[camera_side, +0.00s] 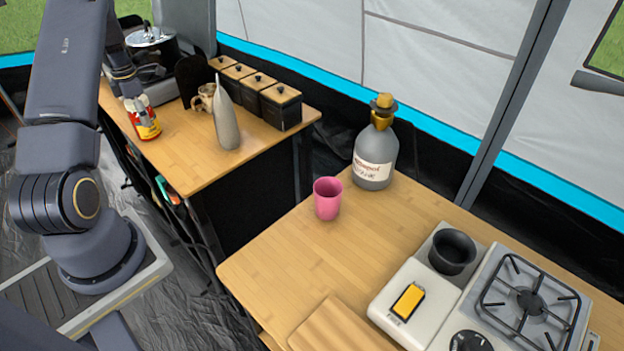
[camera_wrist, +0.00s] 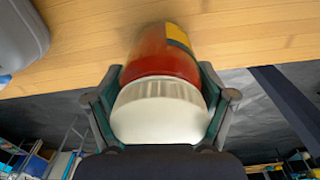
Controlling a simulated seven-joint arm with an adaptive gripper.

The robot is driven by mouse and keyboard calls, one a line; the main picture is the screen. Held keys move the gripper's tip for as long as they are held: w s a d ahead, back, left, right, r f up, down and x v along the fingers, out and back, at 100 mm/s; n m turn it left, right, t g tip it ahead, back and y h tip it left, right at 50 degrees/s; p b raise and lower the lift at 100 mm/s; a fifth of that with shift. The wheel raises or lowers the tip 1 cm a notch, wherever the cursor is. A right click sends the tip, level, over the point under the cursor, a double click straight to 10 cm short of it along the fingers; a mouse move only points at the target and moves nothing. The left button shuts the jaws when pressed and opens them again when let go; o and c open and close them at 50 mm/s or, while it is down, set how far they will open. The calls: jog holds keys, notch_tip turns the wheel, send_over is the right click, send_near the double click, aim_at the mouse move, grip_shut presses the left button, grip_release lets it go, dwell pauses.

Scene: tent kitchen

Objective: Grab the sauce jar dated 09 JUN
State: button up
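A sauce jar (camera_side: 147,126) with a red body, a yellow patch and a white lid is at the left end of the back wooden counter, close to its front edge. My gripper (camera_side: 130,98) is at the jar's upper part. In the wrist view the same jar (camera_wrist: 160,60) lies between the two fingers of my gripper (camera_wrist: 160,105), with a pad against each side. The gripper looks shut on the jar. No date can be read on it. I cannot tell whether its base touches the counter.
A grey bottle (camera_side: 226,122), a mug (camera_side: 204,98) and several dark canisters (camera_side: 281,106) stand right of the jar. A metal pot (camera_side: 148,40) is behind it. The front counter holds a pink cup (camera_side: 327,198), a large bottle (camera_side: 375,158) and a stove (camera_side: 525,300).

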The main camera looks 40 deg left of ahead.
jog(key=shift+d+f, duration=0.1)
jog(key=shift+f, duration=0.05)
jog(key=c, duration=0.8)
jog(key=shift+c, duration=0.3)
